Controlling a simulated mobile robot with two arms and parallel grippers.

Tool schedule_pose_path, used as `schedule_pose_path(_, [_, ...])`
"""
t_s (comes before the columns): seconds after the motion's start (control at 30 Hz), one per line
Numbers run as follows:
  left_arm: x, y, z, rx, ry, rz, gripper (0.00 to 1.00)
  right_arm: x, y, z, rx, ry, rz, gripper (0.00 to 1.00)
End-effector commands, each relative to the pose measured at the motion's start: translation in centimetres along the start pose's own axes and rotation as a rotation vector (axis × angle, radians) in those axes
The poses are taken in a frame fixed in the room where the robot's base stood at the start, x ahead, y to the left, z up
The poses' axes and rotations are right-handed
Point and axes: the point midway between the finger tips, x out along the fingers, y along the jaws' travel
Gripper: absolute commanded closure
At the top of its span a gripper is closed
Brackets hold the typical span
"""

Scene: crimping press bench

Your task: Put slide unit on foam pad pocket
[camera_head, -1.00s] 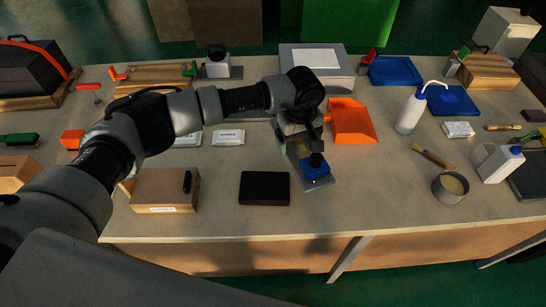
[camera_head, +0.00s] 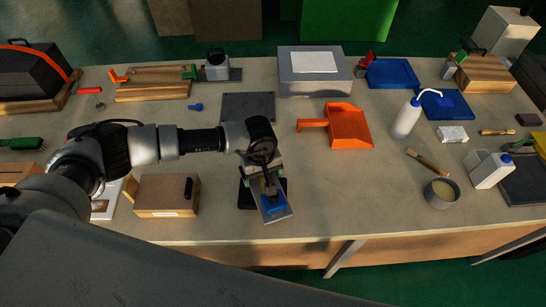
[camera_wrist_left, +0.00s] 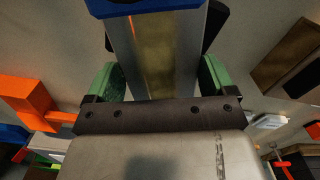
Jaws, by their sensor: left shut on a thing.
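The slide unit (camera_head: 274,214) is a long grey metal plate with a blue block at its front end. My left gripper (camera_head: 264,178) is shut on it and holds it tilted across the black foam pad (camera_head: 244,198). The front end reaches past the pad's near edge. The slide unit and arm hide most of the pad, including any pocket. I cannot tell whether unit and pad touch. In the left wrist view the green fingertips of the gripper (camera_wrist_left: 159,80) flank the slide unit (camera_wrist_left: 160,50), its blue end at the top. My right gripper is not in view.
A cardboard box (camera_head: 165,197) with a black item on top stands left of the pad. An orange dustpan (camera_head: 349,126) lies to the right, and a dark flat plate (camera_head: 247,107) lies behind. The bench between pad and grey cup (camera_head: 441,192) is mostly clear.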

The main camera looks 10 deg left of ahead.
Motion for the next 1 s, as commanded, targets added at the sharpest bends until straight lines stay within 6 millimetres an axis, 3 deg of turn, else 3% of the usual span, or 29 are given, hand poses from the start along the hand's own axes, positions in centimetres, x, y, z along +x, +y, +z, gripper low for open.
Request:
schedule_pose_path(0.17, [0.4,-0.2,0.1,0.000,0.001,0.006,0.89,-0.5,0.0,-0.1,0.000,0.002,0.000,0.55])
schedule_pose_path(0.5, [3.9,-0.2,0.1,0.001,0.001,0.005,0.89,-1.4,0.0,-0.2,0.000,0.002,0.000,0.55])
schedule_pose_path(0.87, [4.3,-0.2,0.0,0.001,0.002,0.006,0.89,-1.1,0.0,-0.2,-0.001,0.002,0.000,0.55])
schedule_pose_path(0.9, [4.4,-0.4,0.1,0.001,0.000,0.001,0.11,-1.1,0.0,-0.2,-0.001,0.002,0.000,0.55])
schedule_pose_path(1.0, [4.4,-0.4,0.1,0.001,0.000,0.001,0.00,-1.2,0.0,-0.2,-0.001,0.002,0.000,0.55])
